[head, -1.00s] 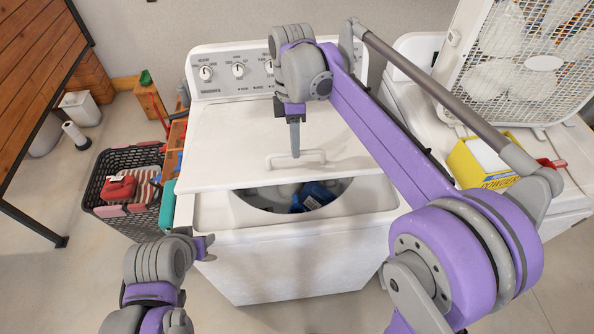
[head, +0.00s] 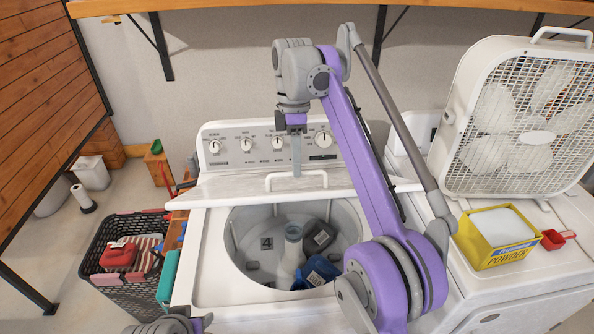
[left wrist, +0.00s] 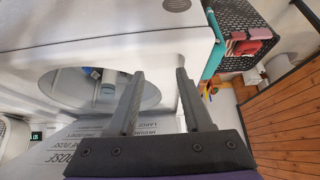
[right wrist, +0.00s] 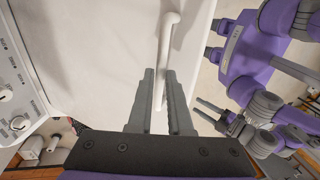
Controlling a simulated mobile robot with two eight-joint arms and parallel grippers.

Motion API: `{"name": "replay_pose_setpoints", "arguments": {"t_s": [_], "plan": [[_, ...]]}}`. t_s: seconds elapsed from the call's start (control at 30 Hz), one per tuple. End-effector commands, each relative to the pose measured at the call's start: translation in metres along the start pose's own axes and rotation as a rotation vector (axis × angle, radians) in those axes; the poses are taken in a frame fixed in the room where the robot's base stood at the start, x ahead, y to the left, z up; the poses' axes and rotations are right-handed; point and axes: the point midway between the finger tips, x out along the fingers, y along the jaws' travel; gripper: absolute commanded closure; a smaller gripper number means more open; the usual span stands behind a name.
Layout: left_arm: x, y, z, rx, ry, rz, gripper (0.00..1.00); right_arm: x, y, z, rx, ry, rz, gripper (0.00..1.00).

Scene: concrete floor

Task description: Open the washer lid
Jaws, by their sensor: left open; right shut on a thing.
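The white washer (head: 185,262) stands in front of me with its lid (head: 228,188) raised at a tilt. The round drum opening shows below it, with dark and blue items inside. The lid's white bar handle (head: 318,181) is on its front edge. My right gripper (head: 296,172) is shut on this handle; the right wrist view shows the handle (right wrist: 172,25) between the fingers. The lid's white face (right wrist: 85,50) fills much of that view. My left gripper (left wrist: 160,73) is open and empty by the washer's front left, only partly visible at the head view's bottom edge.
A box fan (head: 520,120), a yellow powder box (head: 490,250) and a red scoop (head: 553,240) sit on the machine to the right. A black basket (head: 118,235) with a red item stands on the floor at left. A shelf (head: 300,5) crosses the wall above.

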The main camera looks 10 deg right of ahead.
Motion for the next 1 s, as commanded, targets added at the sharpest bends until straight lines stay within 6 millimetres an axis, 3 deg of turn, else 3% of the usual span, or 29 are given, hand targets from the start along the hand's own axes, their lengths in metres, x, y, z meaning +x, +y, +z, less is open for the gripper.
{"name": "replay_pose_setpoints", "arguments": {"t_s": [0.03,0.43,0.63,0.73,1.0], "plan": [[0.001,0.000,0.001,0.000,-0.001,0.000,0.50,0.004,0.011,0.002,0.004,-0.001,0.022,1.00],[0.001,0.000,0.001,0.000,-0.002,0.000,0.50,0.004,0.011,0.002,0.004,-0.001,0.022,1.00],[0.005,0.002,0.001,0.095,-0.008,-0.019,0.84,0.004,0.011,0.002,0.004,-0.001,0.022,1.00],[0.014,0.005,0.000,0.291,-0.016,-0.063,1.00,0.004,0.011,0.002,0.004,-0.001,0.022,1.00],[0.037,0.029,-0.019,1.155,-0.022,-0.308,1.00,0.004,0.011,0.002,0.004,-0.001,0.022,1.00]]}}
